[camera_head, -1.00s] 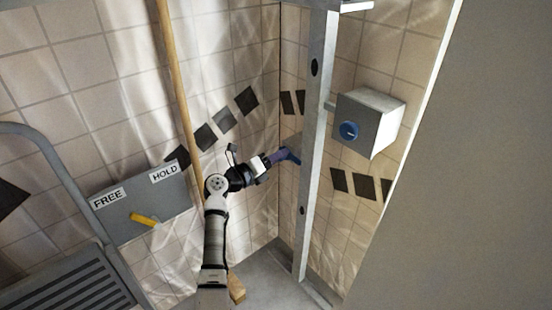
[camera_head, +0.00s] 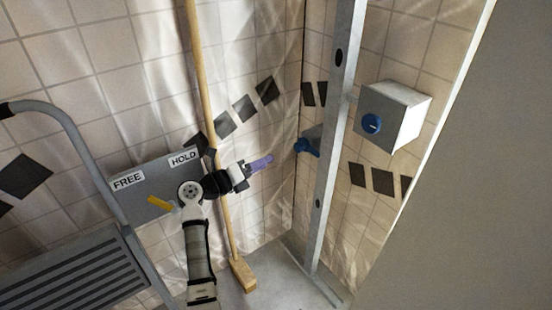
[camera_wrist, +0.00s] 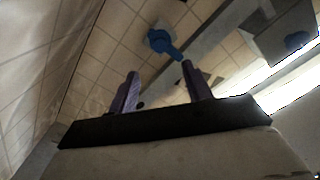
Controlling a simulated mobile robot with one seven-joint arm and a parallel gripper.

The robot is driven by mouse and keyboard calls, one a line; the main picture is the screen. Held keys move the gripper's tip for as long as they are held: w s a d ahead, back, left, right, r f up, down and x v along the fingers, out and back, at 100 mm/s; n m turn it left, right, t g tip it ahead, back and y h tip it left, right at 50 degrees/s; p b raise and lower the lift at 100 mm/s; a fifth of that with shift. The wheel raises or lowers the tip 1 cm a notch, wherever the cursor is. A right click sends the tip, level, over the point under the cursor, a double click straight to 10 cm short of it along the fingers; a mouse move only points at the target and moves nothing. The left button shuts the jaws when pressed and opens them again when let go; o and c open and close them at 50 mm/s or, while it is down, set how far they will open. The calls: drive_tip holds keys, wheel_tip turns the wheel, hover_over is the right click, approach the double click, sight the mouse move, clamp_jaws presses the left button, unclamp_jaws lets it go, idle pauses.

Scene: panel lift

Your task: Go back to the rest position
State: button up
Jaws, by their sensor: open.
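My gripper (camera_head: 262,163) has purple fingers and is in front of the tiled wall, left of the metal post (camera_head: 331,150). In the wrist view my gripper (camera_wrist: 158,92) shows its two fingers spread apart with nothing between them. A blue handle (camera_head: 307,147) sits beside the post, to the right of the fingers and apart from them. The blue handle also shows in the wrist view (camera_wrist: 162,42), beyond the fingertips.
A grey box with a blue knob (camera_head: 371,124) is right of the post. A panel labelled FREE and HOLD (camera_head: 150,208) with a yellow lever (camera_head: 161,204) is behind my arm. A wooden broom (camera_head: 242,270) leans close by. A step ladder (camera_head: 75,270) stands at left.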

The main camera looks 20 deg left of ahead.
drive_tip(key=shift+v, duration=0.85)
